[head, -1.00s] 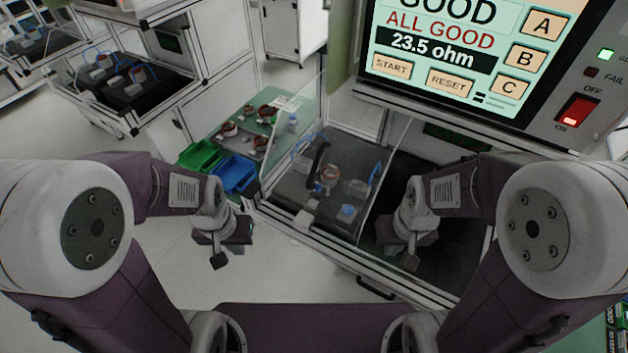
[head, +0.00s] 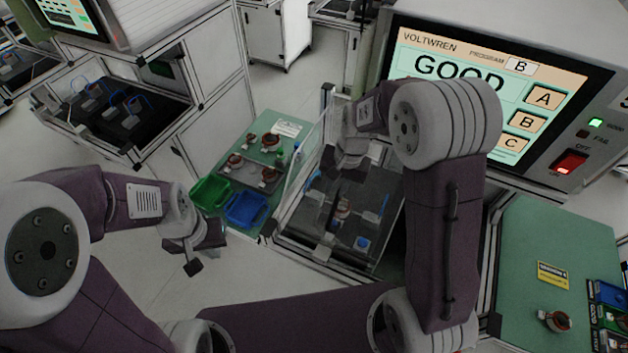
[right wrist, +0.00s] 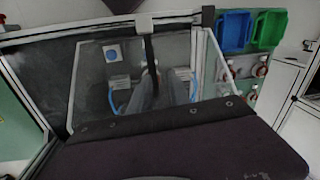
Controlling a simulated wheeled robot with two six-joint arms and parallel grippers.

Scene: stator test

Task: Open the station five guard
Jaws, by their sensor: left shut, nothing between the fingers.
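The station five guard is a clear panelled cover around the test nest, with its left pane (head: 303,165) standing upright. Inside is a dark fixture bed (head: 325,235) with a copper-wound stator (head: 342,208), a black bar and a blue button (head: 361,242). My right gripper (head: 347,160) is over the back of the nest, largely hidden by its own arm. The right wrist view shows the nest and blue button (right wrist: 112,54) from above; the finger gap is unclear. My left gripper (head: 193,262) is shut and empty, left of the station over the floor.
A tester with a lit screen (head: 460,80) reading GOOD stands at the back right. A green bin (head: 210,192), a blue bin (head: 246,210) and several stators are left of the nest. A green bench (head: 560,240) with another stator (head: 555,320) lies right.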

